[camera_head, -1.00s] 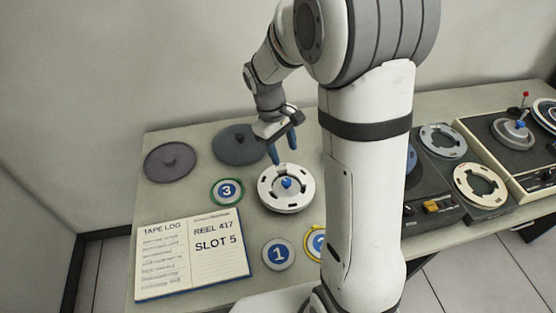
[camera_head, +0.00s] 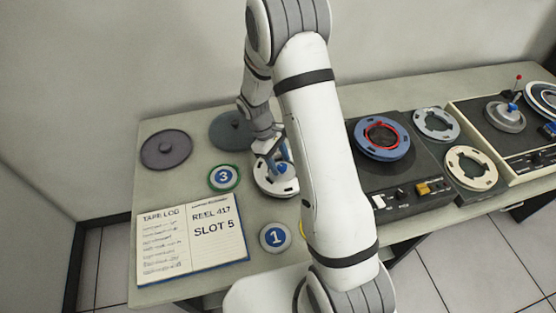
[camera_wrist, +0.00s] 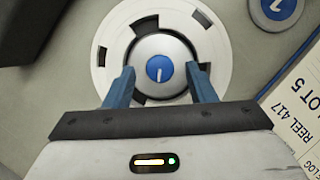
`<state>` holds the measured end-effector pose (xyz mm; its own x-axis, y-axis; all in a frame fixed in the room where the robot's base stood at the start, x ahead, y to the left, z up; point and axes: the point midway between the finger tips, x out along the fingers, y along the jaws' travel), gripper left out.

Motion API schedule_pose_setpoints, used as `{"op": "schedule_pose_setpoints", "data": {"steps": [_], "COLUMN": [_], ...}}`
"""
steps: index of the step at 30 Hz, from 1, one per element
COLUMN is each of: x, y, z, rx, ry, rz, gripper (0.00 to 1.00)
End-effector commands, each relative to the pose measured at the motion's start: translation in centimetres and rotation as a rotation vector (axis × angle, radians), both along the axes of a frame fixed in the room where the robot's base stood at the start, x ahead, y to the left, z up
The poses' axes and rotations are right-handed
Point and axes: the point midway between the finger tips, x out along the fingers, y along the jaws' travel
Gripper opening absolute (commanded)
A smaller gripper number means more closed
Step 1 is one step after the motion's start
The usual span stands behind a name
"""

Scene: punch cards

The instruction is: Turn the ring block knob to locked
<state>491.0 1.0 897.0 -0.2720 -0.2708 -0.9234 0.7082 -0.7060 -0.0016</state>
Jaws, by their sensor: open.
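The white ring block (camera_head: 262,183) lies flat on the table, partly hidden by my arm in the head view. In the wrist view the ring block (camera_wrist: 217,45) fills the upper middle, with dark slots around a grey domed hub. A round blue knob (camera_wrist: 160,68) with a short white mark sits at its centre. The mark points roughly toward the bottom of that view. My gripper (camera_wrist: 161,76) is open above the block, with one blue finger on each side of the knob and a gap to it. In the head view my gripper (camera_head: 282,157) is over the block.
An open tape log book (camera_head: 190,243) lies front left. Round badges marked 3 (camera_head: 223,178) and 1 (camera_head: 275,238) lie near the block. Two dark discs are at the back left. A tape deck (camera_head: 400,175) with a blue reel (camera_head: 363,146) stands right of my arm.

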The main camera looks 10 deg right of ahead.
Motion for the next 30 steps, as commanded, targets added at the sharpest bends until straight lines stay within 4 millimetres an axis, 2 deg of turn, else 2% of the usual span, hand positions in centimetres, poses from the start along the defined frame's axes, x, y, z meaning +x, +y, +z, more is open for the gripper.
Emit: {"op": "schedule_pose_setpoints", "data": {"steps": [11,27,28,30], "x": [-0.19,-0.18,-0.18,-0.19], "y": [-0.21,-0.23,0.48,0.09], "z": [-0.65,-0.63,-0.63,-0.64], "rx": [0.000,0.000,0.001,0.002], "ry": [-0.001,-0.001,-0.002,-0.001], "rz": [-0.002,-0.002,0.000,-0.004], "gripper": [0.50,0.06,0.06,0.06]}}
